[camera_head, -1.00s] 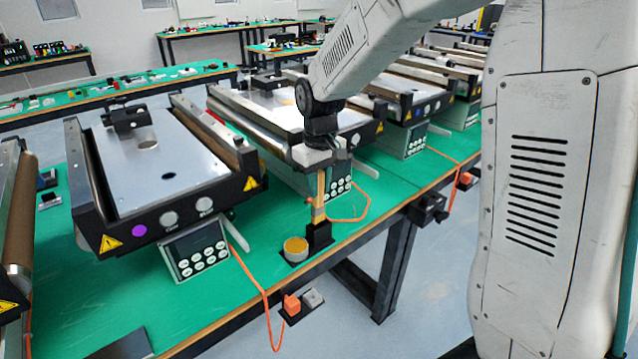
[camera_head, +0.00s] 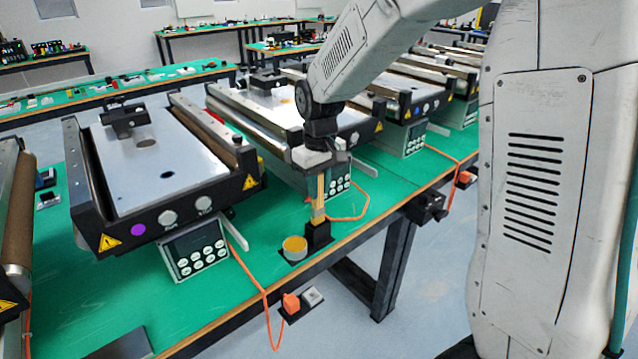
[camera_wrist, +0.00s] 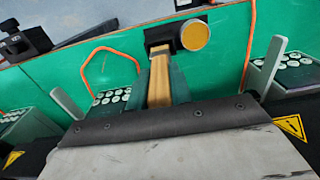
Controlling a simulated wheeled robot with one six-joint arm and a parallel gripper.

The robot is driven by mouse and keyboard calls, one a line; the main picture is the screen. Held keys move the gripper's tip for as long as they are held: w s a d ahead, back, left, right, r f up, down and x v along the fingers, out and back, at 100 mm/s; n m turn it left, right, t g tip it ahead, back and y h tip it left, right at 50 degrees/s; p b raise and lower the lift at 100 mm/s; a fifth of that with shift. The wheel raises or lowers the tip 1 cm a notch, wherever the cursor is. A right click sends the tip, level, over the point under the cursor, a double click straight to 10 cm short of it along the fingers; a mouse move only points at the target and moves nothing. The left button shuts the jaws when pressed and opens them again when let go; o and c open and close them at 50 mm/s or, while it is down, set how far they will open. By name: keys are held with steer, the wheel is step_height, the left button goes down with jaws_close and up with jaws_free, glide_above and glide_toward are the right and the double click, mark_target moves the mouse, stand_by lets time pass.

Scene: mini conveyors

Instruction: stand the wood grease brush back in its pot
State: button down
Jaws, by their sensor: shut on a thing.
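The wood grease brush (camera_head: 320,188) is a slim wooden stick, nearly upright, with a paler band low down. My gripper (camera_head: 320,168) is shut on its upper part; the wrist view shows the dark fingers (camera_wrist: 161,78) on either side of the wooden handle (camera_wrist: 159,92). The brush's lower end meets the top of a small black pot (camera_head: 318,238) near the table's front edge; the pot also shows in the wrist view (camera_wrist: 157,36). The bristles are hidden, and I cannot tell how deep the lower end sits.
A round tin with an amber top (camera_head: 294,247) stands close left of the pot. A mini conveyor (camera_head: 150,170) with a keypad box (camera_head: 197,249) stands to the left, another conveyor (camera_head: 265,110) behind. Orange cables cross the green table.

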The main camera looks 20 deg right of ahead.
mark_target(320, 173)
steer(key=shift+f, duration=1.6)
steer(key=c, duration=0.6)
jaws_free()
steer(key=shift+r, duration=0.1)
steer(key=shift+r, duration=3.95)
